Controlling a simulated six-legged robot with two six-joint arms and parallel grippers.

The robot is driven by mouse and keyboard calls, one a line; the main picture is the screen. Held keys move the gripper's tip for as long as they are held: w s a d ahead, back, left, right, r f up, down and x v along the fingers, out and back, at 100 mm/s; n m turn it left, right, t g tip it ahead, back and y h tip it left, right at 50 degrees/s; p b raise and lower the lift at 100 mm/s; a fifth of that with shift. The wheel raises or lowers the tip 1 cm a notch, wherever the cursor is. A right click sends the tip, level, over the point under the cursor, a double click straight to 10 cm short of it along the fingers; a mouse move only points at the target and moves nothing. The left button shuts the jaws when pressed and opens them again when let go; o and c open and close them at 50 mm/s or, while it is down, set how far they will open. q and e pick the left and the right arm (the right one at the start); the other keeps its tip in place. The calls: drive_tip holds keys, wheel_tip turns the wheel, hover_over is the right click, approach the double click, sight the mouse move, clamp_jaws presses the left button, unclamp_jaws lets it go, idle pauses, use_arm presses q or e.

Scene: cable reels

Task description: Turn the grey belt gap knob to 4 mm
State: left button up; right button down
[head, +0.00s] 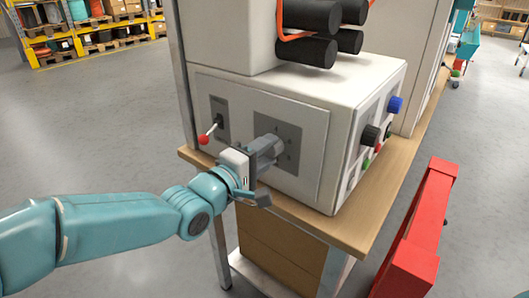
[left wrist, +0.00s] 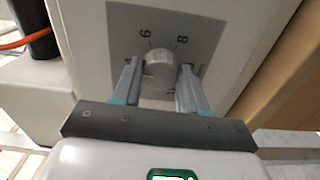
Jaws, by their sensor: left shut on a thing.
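The grey belt gap knob (left wrist: 158,70) sits on a dark dial plate (left wrist: 195,22) with printed marks, among them an 8, in the left wrist view. The dial plate (head: 288,133) is also on the machine's front panel in the head view, where the gripper mostly hides the knob. My left gripper (head: 266,154) reaches the plate from the left and is shut on the knob, one finger on each side in the left wrist view (left wrist: 157,88). I cannot read which mark the knob points to. My right gripper is not in view.
A red-tipped lever (head: 204,139) is on the same panel, left of the gripper. Black and blue knobs (head: 395,104) are on the machine's side face. The machine stands on a wooden bench (head: 345,232). A red object (head: 424,225) stands at right. The floor at left is clear.

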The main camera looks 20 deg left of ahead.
use_arm(q)
drive_tip(key=shift+n, duration=0.3)
idle(0.4)
drive_tip(key=o, duration=1.1)
drive_tip(key=shift+d, duration=0.1)
drive_tip(key=shift+c, duration=0.2)
drive_tip(key=shift+s, duration=0.1)
drive_tip(key=v, duration=1.6)
drive_tip(key=shift+p, duration=0.3)
